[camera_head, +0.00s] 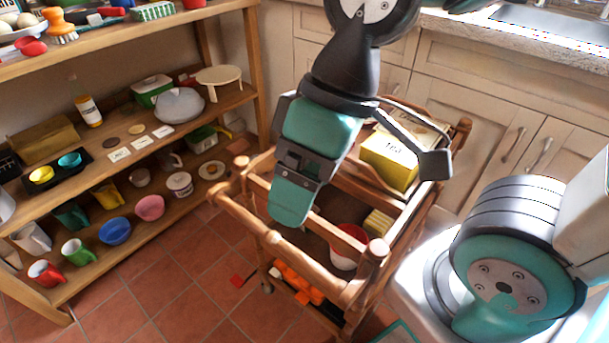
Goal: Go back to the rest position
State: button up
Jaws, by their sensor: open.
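My gripper (363,185) is in the upper middle of the head view, above a wooden cart (232,210). Its jaws are spread apart, and I see nothing held between them. A teal-and-black part reaches down on the left, and a black finger reaches out to the right. The gripper hides part of the cart's top. A yellow tea box (390,160) stands on the cart behind the gripper, close to the right finger in the picture. I cannot tell whether they touch.
A wooden shelf (235,100) with cups, bowls and other kitchenware stands on the left. A red-and-white bowl (345,262) and orange items (298,284) are lower in the cart. Cabinets (490,110) and a sink (560,25) are behind. Tiled floor (170,285) is mostly clear between shelf and cart.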

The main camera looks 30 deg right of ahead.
notch_tip(320, 180, up, 23)
jog(key=p, duration=2.2)
jog(key=shift+f+p, duration=0.2)
jog(key=shift+p, duration=0.1)
jog(key=shift+w, duration=0.1)
